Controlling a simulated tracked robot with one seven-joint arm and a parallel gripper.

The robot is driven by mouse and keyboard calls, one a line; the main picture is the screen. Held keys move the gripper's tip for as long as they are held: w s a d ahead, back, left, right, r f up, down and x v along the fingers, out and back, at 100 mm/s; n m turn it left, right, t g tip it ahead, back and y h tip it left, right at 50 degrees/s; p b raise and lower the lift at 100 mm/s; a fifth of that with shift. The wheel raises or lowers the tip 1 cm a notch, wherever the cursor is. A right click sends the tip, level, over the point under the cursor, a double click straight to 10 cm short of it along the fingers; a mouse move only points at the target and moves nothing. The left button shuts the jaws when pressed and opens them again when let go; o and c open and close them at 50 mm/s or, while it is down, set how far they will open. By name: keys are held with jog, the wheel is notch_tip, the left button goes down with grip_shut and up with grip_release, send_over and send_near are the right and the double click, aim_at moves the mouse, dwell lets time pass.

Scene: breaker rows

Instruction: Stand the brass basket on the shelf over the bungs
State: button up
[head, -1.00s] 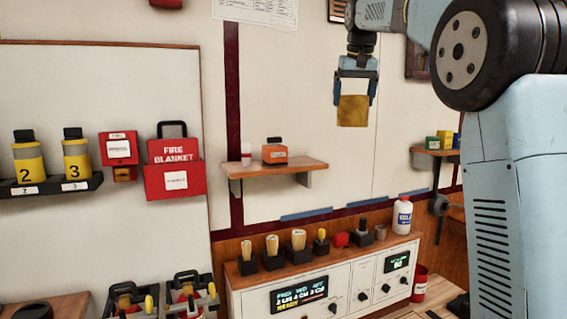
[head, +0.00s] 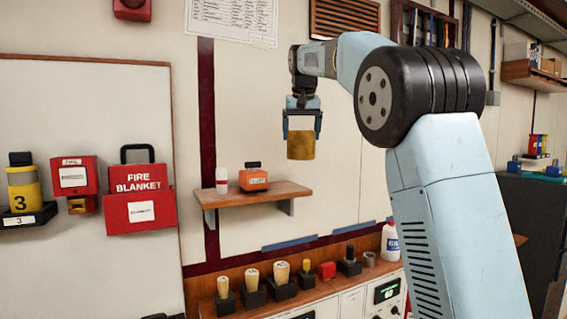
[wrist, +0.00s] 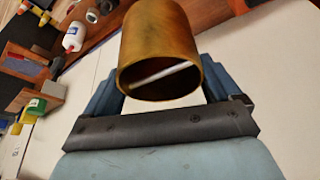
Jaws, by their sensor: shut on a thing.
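The brass basket (head: 301,145) hangs in my gripper (head: 302,124), which is shut on it, in front of the wall and above and right of the wooden shelf. In the wrist view the basket (wrist: 160,50) is an open brass cylinder between the blue fingers, with a pale bar across its mouth. The wooden shelf (head: 270,194) carries an orange device (head: 253,180) and a small white bottle with a red band (head: 221,181) at its left. The bungs, pale and rounded (head: 281,272), stand in dark holders on the ledge below the shelf.
The shelf's right part is bare. A red fire blanket box (head: 139,208) and a yellow canister (head: 22,188) are at the left. A white bottle (head: 390,242) stands on the ledge, partly behind my arm. A wall vent (head: 344,18) is above.

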aim_at(291, 144)
jog(key=a+f, duration=0.1)
jog(key=w+a+f, duration=0.1)
jog(key=a+f, duration=0.1)
jog(key=f, duration=0.1)
jog(key=shift+w+f, duration=0.1)
jog(key=shift+w, duration=0.3)
jog(key=f, duration=0.1)
jog(key=a+f, duration=0.1)
jog(key=f, duration=0.2)
jog(key=shift+w+a, duration=0.25)
jog(key=shift+w, duration=0.15)
jog(key=shift+f, duration=0.45)
jog(key=o, duration=1.4)
jog(key=shift+f, duration=0.1)
jog(key=shift+c, duration=0.2)
